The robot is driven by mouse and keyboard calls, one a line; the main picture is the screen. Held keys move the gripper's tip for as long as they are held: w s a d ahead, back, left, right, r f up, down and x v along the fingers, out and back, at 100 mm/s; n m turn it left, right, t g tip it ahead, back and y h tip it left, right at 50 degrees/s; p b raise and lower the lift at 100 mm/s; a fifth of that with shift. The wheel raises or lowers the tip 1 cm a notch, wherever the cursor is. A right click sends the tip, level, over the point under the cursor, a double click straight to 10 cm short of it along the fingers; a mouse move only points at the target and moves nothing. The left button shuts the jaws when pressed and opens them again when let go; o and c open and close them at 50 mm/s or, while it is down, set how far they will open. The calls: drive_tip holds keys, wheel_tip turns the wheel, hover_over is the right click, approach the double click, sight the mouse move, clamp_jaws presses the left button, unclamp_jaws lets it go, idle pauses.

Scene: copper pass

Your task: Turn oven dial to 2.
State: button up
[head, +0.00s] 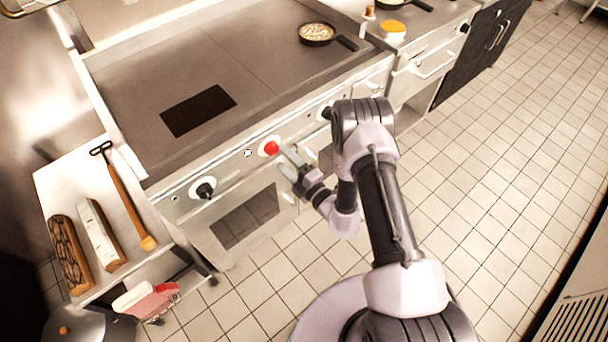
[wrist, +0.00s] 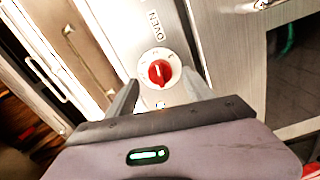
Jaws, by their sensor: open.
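The oven dial is a red knob (head: 271,148) on a white disc, on the front panel of the range. It also shows in the wrist view (wrist: 160,73), below the word OVEN; the marks around it are too small to read. My gripper (head: 287,160) is open, close in front of the dial. In the wrist view its fingers (wrist: 158,93) stand to the left and right of the dial and a little below it, with nothing between them. I cannot tell whether either finger touches the dial.
Black knobs (head: 205,190) sit on the same panel. A pan (head: 317,34) stands on the far part of the cooktop (head: 150,80). The tiled floor (head: 500,180) at right is clear.

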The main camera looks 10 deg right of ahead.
drive_tip(key=p+v, duration=0.2)
drive_tip(key=v, duration=1.2)
drive_tip(key=shift+w+r, duration=0.1)
drive_tip(key=s+a+r+n+g+y, duration=0.2)
drive_tip(key=a+r+n+g+y, duration=0.3)
drive_tip(key=r+n, duration=0.55)
drive_tip(key=s+a+r+n+g+y, duration=0.1)
drive_tip(key=a+r+n+g+y, duration=0.25)
drive_tip(key=r+n+g, duration=0.5)
drive_tip(key=s+a+r+n+g+h+b, duration=0.1)
drive_tip(key=s+a+r+n+g+h, duration=0.1)
drive_tip(key=s+r+n+g+h, duration=0.55)
drive_tip(key=s+d+r+n+t+h, duration=0.3)
drive_tip(key=d+n+t, duration=0.3)
drive_tip(key=n, duration=0.3)
drive_tip(key=s+d+r+n+t+h+b, duration=0.1)
drive_tip(key=s+d+r+n+t+h, duration=0.2)
drive_tip(key=n, duration=0.6)
drive_tip(key=d+r+t+h, duration=0.1)
drive_tip(key=d+t+h, duration=0.1)
drive_tip(key=d+h, duration=0.1)
drive_tip(key=shift+d+t, duration=0.3)
drive_tip(key=shift+t, duration=0.1)
